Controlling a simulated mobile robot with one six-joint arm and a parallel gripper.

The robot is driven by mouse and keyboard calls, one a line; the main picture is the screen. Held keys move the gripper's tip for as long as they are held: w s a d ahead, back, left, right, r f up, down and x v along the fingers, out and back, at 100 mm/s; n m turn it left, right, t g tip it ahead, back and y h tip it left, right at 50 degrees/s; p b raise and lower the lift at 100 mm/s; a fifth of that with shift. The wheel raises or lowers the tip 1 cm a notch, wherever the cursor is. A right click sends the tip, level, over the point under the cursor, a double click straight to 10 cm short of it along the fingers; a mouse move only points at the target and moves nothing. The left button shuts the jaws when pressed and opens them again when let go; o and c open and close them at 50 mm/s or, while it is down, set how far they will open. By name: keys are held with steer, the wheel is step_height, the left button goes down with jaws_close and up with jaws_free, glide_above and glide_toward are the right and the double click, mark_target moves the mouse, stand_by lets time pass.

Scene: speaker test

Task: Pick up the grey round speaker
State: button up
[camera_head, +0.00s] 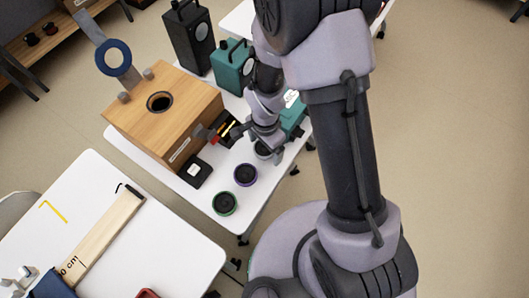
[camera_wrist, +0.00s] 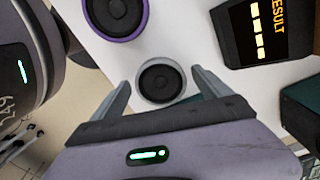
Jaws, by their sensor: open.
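The grey round speaker (camera_wrist: 162,82) lies on the white table (camera_wrist: 180,38), a black cone inside a light grey ring. In the wrist view it sits between and just beyond the two fingers of my gripper (camera_wrist: 162,92), which is open and empty. In the head view the grey speaker (camera_head: 263,151) is partly hidden by my gripper (camera_head: 268,146) above it, near the table's right edge. I cannot tell whether the fingers touch it.
A purple-ringed speaker (camera_head: 246,175) and a green-ringed speaker (camera_head: 224,203) lie nearby in a row. A black result display (camera_head: 226,128) stands close to my gripper. A wooden box (camera_head: 165,110), teal case (camera_head: 232,67) and black box (camera_head: 197,172) crowd the table.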

steer(key=shift+f, duration=0.45)
steer(key=shift+r, duration=0.15)
steer(key=shift+c, duration=0.9)
steer(key=c, duration=1.7)
steer(key=shift+r, duration=0.1)
